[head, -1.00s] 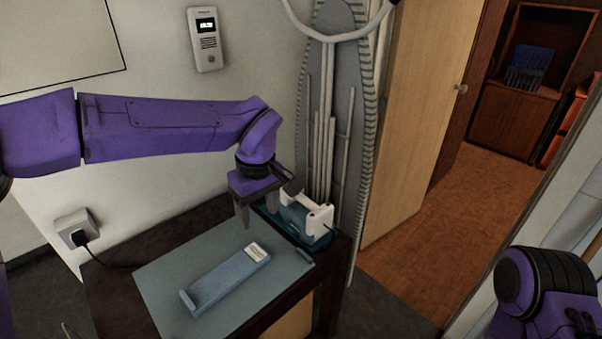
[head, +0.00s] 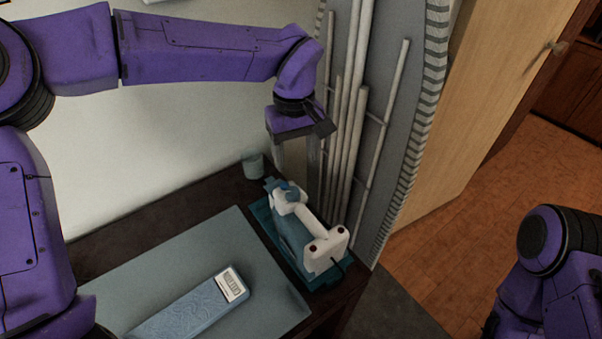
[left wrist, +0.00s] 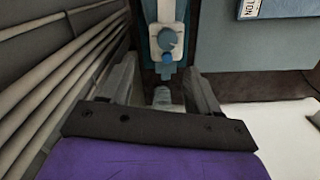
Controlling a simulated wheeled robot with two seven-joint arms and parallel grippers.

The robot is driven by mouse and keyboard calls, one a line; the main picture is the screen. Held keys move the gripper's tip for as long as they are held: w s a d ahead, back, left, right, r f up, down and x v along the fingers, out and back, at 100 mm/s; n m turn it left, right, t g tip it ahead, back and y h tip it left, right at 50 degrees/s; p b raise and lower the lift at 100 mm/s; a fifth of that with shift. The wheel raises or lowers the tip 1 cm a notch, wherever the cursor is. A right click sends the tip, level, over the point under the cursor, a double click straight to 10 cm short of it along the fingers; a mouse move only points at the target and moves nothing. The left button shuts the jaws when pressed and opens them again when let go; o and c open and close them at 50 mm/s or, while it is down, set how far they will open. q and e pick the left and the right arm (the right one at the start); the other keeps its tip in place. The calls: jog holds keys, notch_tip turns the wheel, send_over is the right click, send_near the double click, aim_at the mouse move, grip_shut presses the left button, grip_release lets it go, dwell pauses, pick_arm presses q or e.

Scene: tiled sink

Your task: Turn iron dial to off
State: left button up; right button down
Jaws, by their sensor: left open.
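The white and blue iron (head: 318,229) lies on a teal base (head: 262,213) at the table's right edge in the head view. A round blue dial (head: 289,189) sits at its far end; the dial also shows near the top middle of the left wrist view (left wrist: 167,39). My left gripper (head: 297,163) points down above and slightly beyond the dial end, apart from it. In the left wrist view its two fingers (left wrist: 160,82) are spread with nothing gripped, and the dial lies ahead between them. The dial's setting is too small to read. My right gripper is out of view.
A grey-blue mat (head: 200,262) with a labelled blue box (head: 195,307) covers the table left of the iron. A small greenish cup (head: 253,165) stands at the back. An ironing board (head: 400,120) leans upright close behind the left gripper.

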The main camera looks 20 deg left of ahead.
pick_arm(q)
send_over(293, 192)
jog(key=s, duration=0.1)
notch_tip(293, 192, down, 5)
jog(key=shift+s+r, duration=0.15)
jog(key=f, duration=0.1)
jog(key=w+f, duration=0.1)
jog(key=f, duration=0.1)
jog(key=w+f, duration=0.1)
jog(key=shift+f, duration=0.2)
jog(key=shift+s+f, duration=0.1)
jog(key=shift+s+r, duration=0.2)
jog(key=shift+s, duration=0.15)
jog(key=shift+w, duration=0.15)
jog(key=c, duration=0.8)
jog(key=shift+c, duration=1.2)
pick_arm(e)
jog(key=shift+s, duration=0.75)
